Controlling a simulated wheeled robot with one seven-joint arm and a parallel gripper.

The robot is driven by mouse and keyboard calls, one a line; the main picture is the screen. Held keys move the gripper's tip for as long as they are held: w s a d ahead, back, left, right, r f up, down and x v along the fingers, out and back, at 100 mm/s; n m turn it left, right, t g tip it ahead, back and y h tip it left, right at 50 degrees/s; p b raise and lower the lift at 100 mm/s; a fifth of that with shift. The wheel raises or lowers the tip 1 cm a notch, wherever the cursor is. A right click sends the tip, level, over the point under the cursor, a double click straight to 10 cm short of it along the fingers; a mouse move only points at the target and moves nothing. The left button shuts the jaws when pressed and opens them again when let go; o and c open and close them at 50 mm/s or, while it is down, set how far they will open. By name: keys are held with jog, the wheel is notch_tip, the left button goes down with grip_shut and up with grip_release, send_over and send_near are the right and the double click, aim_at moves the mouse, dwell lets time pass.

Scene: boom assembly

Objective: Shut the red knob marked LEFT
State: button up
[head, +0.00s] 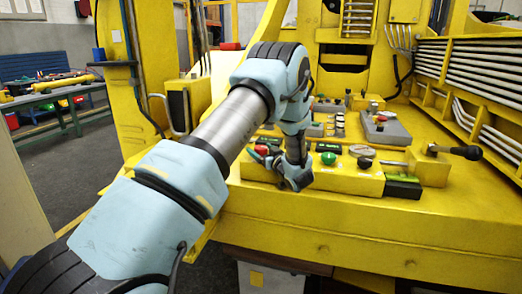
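A red knob (262,150) sits at the left end of the yellow control box, just left of my wrist. Its marking is too small to read. My gripper (266,160) is at the end of the arm, low over the front of the box and close beside the red knob. Its dark fingers are small and partly hidden by the wrist, so I cannot tell whether they touch the knob or how far they are apart. A green knob (328,158) and a dark knob (364,162) stand farther right on the same box.
A black-handled lever (455,151) sticks out at the right of the yellow console (340,215). A grey box with knobs (385,130) stands behind. Ribbed pipes line the right wall. A workbench (50,95) stands far left, with open floor before it.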

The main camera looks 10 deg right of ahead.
jog(key=c, duration=1.3)
